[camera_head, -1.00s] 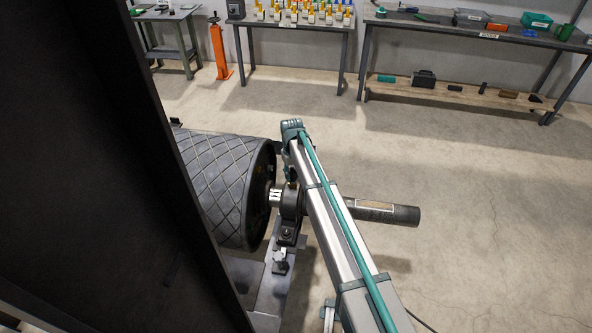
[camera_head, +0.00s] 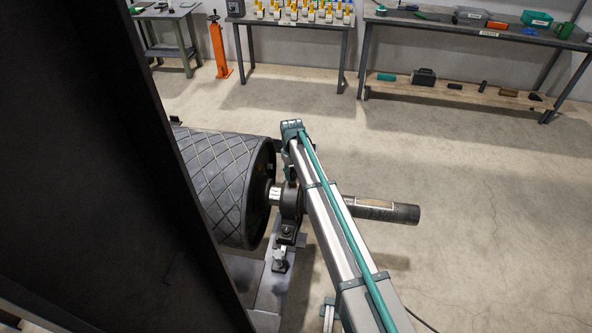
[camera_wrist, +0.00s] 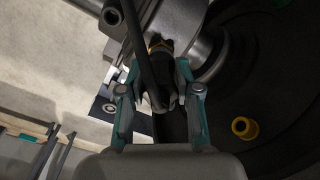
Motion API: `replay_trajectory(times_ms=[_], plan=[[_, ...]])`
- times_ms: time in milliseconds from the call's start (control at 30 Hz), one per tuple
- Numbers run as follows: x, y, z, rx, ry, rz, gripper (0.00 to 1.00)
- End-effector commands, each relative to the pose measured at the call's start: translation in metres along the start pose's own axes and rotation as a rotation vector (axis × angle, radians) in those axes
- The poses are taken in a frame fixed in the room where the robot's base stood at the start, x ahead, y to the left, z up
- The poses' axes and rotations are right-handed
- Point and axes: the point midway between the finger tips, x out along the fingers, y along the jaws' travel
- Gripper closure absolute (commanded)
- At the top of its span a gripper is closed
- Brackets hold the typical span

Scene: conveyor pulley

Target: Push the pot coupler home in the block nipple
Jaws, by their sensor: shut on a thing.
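My gripper (camera_wrist: 158,88) fills the lower middle of the wrist view, its teal fingers closed around a dark coupler (camera_wrist: 160,98). A black hose crosses in front of the coupler and hides part of it. A yellow ring (camera_wrist: 158,46) shows just beyond the fingertips, close to the bearing block (camera_wrist: 190,45). The block nipple itself is hidden, so I cannot tell how far the coupler sits on it. In the head view the bearing block (camera_head: 290,203) stands on the shaft beside the pulley, and my arm hides the gripper and coupler.
The pulley drum (camera_head: 222,180) lies left of the block, and the shaft (camera_head: 385,211) sticks out to the right. A yellow cap-like piece (camera_wrist: 245,128) shows against the dark surface on the right of the wrist view. Benches stand at the back; the floor (camera_head: 470,200) between is clear.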

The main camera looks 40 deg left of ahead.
Motion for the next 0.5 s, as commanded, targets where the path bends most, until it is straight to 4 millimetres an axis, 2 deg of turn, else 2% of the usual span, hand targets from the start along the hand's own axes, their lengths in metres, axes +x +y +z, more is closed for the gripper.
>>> replay_trajectory(times_ms=[167,200,367,500], plan=[[0.0037,0.0,-0.0001,0.0,0.0,0.0,1.0],[0.0037,0.0,-0.0001,0.0,0.0,0.0,0.64],[0.0036,0.0,-0.0001,0.0,0.0,0.0,0.38],[0.0036,0.0,0.0,0.0,0.0,0.0,0.38]])
